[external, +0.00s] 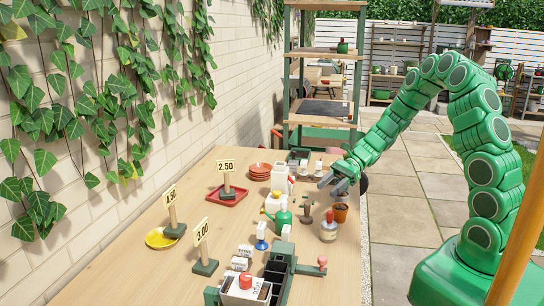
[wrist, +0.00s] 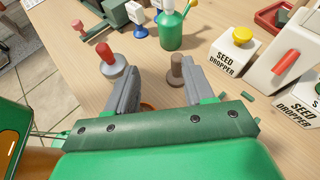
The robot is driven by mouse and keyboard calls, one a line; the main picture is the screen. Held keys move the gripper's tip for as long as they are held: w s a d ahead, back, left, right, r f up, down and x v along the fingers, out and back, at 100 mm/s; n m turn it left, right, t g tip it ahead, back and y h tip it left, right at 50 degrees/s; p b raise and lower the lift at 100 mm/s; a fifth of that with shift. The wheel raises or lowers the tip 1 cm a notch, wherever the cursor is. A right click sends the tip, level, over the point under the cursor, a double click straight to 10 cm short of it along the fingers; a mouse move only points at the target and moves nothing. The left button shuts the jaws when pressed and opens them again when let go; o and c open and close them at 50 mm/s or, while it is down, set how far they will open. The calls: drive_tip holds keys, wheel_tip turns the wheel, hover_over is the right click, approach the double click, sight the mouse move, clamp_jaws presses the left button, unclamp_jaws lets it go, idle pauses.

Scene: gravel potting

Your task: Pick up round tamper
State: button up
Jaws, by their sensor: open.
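Two knobbed hand tools could be the round tamper, and I cannot tell for certain which is. One has a red knob and a round grey base (wrist: 112,68); it also shows in the external view (external: 328,230). The other is brown with a rounded top (wrist: 176,72) and stands upright on the table; in the external view it is small (external: 307,214). My gripper (external: 338,183) is open and empty, above the table's right side. In the wrist view the fingers (wrist: 165,88) point toward the brown tool, with the red-knobbed one left of the left finger.
A terracotta pot (external: 341,213) stands below my gripper, mostly hidden in the wrist view.

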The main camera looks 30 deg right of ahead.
sight(307, 212)
drive_tip(key=shift+w+d+f+m+t, duration=0.15)
drive_tip(key=shift+w+f+m+t, duration=0.1)
drive_tip(key=shift+w+f+m, duration=0.3)
drive_tip(key=shift+w+d+f+m+t, duration=0.15)
drive_tip(key=shift+w+f+m+t, duration=0.1)
drive_tip(key=shift+w+f, duration=0.35)
drive_tip(key=shift+x, duration=3.85)
drive_tip(key=shift+f, duration=0.2)
clamp_jaws()
